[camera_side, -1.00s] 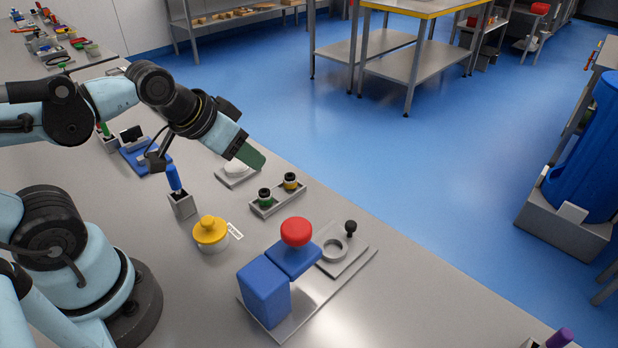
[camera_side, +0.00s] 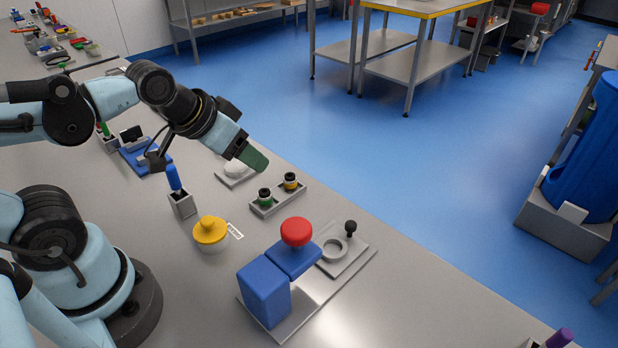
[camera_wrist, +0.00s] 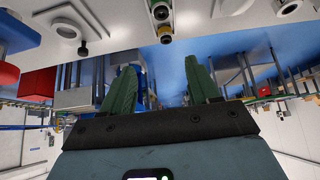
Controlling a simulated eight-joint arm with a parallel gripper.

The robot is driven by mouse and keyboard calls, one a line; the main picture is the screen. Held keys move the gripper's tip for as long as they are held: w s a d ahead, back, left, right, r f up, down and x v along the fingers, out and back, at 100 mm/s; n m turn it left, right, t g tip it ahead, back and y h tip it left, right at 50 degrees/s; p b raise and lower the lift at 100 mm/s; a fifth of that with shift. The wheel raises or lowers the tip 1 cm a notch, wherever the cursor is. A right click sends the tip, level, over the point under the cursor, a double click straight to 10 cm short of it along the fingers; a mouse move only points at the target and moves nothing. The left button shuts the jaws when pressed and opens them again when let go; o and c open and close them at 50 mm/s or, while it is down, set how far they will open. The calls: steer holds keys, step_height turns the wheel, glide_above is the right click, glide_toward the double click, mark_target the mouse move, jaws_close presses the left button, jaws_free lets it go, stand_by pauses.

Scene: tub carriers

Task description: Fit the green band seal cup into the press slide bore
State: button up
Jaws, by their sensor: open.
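The green band seal cup (camera_side: 265,197) stands in the left end of a small grey tray (camera_side: 264,212), with a yellow band cup (camera_side: 290,182) in the right end. The press (camera_side: 270,282) is blue with a red knob (camera_side: 297,232). Its slide (camera_side: 352,262) has a round ring-shaped bore (camera_side: 335,250) and a black knob (camera_side: 351,229). My gripper (camera_side: 258,162) is above and behind the tray, apart from both cups. In the wrist view its two green fingers (camera_wrist: 160,88) are spread with nothing between them. The green band cup (camera_wrist: 160,12) shows at the top there.
A yellow-lidded tub (camera_side: 211,233) with a tag stands left of the tray. A blue-handled tool (camera_side: 174,180) stands in a grey holder. A white disc on a grey base (camera_side: 238,170) lies below my gripper. The bench right of the press is mostly clear.

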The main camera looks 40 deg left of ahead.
steer(key=w+g, duration=0.1)
steer(key=g, duration=0.1)
steer(key=m+g, duration=0.3)
steer(key=g, duration=0.2)
glide_above(265, 193)
steer(key=shift+s+d+f, duration=0.1)
steer(key=shift+s+f, duration=0.1)
steer(key=shift+f, duration=1.45)
steer(key=shift+s+d+f, duration=0.1)
steer(key=shift+s+f, duration=0.05)
steer(key=shift+f, duration=1.5)
steer(key=shift+w+a+f, duration=0.1)
steer(key=shift+w+f, duration=0.05)
steer(key=shift+f, duration=1.15)
steer(key=shift+w+a+f, duration=0.1)
steer(key=shift+w+f, duration=0.05)
steer(key=shift+f, duration=1.1)
jaws_close()
